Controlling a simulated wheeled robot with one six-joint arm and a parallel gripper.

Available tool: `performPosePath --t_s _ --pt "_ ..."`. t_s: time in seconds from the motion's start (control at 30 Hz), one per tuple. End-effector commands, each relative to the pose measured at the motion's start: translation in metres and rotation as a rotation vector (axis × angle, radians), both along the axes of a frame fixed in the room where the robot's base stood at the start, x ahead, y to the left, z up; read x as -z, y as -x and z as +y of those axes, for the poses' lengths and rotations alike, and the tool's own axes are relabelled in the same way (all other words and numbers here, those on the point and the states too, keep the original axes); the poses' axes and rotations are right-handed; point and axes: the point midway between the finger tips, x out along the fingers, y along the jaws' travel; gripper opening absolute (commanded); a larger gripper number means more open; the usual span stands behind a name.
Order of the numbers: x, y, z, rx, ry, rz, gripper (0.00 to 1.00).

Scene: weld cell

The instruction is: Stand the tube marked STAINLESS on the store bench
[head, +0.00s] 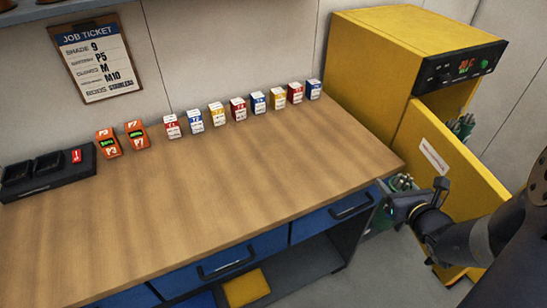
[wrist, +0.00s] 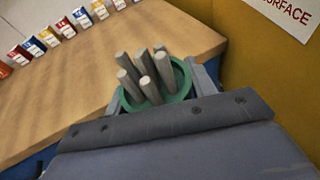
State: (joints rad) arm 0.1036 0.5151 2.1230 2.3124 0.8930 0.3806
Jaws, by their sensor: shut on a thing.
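My gripper (head: 402,203) is shut on a green tube (wrist: 182,93) with several grey rods standing out of its open top. In the wrist view the jaws lie on either side of the tube. In the head view the rods (head: 401,182) show just past the right front corner of the wooden bench (head: 215,190), with the tube mostly hidden behind my gripper. No marking on the held tube can be read. More green rod tubes (head: 463,126) show inside the yellow oven cabinet, partly hidden by its door.
The yellow cabinet (head: 400,45) has its door (head: 450,165) open, close to my arm. Several small coloured boxes (head: 217,115), two orange units (head: 108,144) and a black tray (head: 45,178) line the bench's back. The bench's middle and front are clear. A job ticket (head: 95,60) reads "STAINLESS".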

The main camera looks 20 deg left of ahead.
Motion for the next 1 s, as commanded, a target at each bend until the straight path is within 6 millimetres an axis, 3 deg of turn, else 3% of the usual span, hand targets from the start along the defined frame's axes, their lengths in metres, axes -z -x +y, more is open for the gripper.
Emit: performPosePath --t_s 0.4,0.6,0.9,1.0 --pt "-0.102 0.026 0.139 -0.468 0.001 -0.014 0.0" --pt "-0.138 0.037 0.191 -0.647 0.001 -0.01 0.0" --pt "-0.166 0.045 0.231 -0.783 -0.002 -0.005 0.0" --pt "-0.167 0.045 0.232 -0.788 -0.003 -0.004 0.0"
